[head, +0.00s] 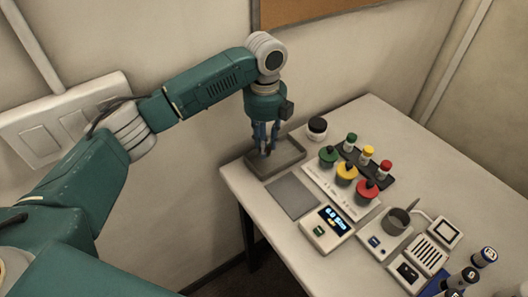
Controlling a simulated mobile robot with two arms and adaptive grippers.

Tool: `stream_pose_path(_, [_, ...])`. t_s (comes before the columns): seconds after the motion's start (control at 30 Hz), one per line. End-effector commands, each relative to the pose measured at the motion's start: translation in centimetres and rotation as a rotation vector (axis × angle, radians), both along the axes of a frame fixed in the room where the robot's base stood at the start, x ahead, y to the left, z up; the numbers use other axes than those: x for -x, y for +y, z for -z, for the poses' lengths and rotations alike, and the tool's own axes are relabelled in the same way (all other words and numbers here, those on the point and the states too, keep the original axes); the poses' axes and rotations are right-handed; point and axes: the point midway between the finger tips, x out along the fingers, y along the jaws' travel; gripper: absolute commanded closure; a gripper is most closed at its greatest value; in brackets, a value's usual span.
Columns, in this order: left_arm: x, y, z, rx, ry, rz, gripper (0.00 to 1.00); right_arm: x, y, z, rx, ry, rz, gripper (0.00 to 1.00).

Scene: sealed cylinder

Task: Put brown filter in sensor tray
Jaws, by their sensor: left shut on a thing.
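My left gripper (265,150) points down over the grey open tray (290,155) at the table's back left corner. Its fingertips are at or just inside the tray, near its left part. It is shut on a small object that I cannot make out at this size. I see no brown filter clearly anywhere; the fingers may hide it. I cannot tell whether the grey tray is the sensor tray. My right gripper is not in view.
A flat grey plate (293,195) lies in front of the tray. A black-lidded jar (317,128), a rack with green, yellow and red-topped vessels (346,174), a display device (327,229) and a pot (396,221) stand to the right. The wall is close behind.

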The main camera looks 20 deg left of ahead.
Motion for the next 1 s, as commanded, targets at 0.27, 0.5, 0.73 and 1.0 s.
stream_pose_path(0.27, [0.1,0.0,3.8,-0.001,0.003,0.000,0.95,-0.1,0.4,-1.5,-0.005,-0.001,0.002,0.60])
stream_pose_path(0.5, [-0.2,0.3,5.1,0.000,0.000,0.000,0.95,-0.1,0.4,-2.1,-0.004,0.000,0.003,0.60])
stream_pose_path(0.73, [-0.1,0.3,5.3,0.000,0.000,0.000,0.95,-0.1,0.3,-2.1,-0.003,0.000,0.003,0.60])
stream_pose_path(1.0, [-0.2,0.3,5.3,0.000,0.000,0.000,0.55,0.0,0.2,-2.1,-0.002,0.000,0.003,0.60])
